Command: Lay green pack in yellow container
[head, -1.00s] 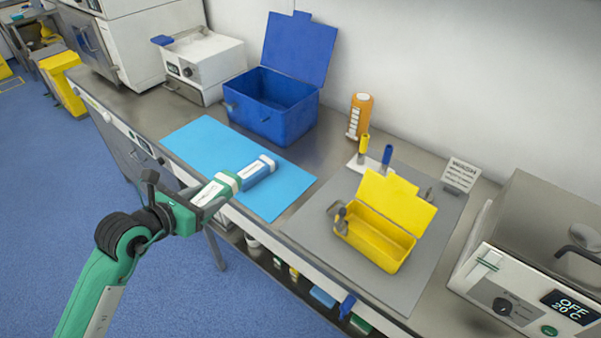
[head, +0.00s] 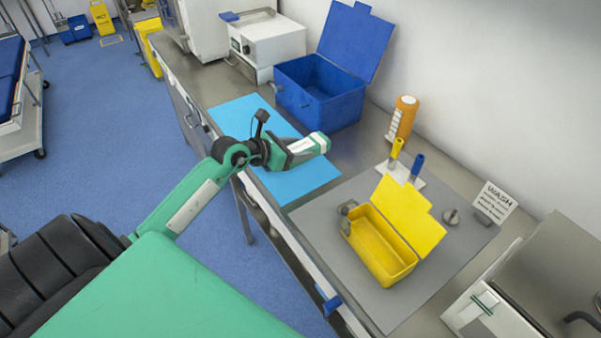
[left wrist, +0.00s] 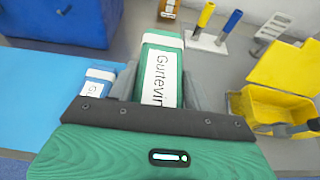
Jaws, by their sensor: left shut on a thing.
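My left gripper (head: 288,154) is shut on the green pack (head: 318,143), which has a white label. It holds the pack over the blue mat's right part in the head view. In the left wrist view the pack (left wrist: 161,75) points away between the fingers. The yellow container (head: 378,248) stands on the grey mat to the right of the gripper, apart from it. Its lid is open and the inside that shows is empty. It also shows at the right of the left wrist view (left wrist: 275,108). My right gripper is not in view.
A blue pack (left wrist: 97,82) lies on the blue mat (head: 235,112) beside the gripper. A blue open box (head: 318,95), an orange bottle (head: 402,118), and a holder with yellow and blue handles (head: 408,172) stand behind. A WASH sign (head: 495,202) stands right of the container.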

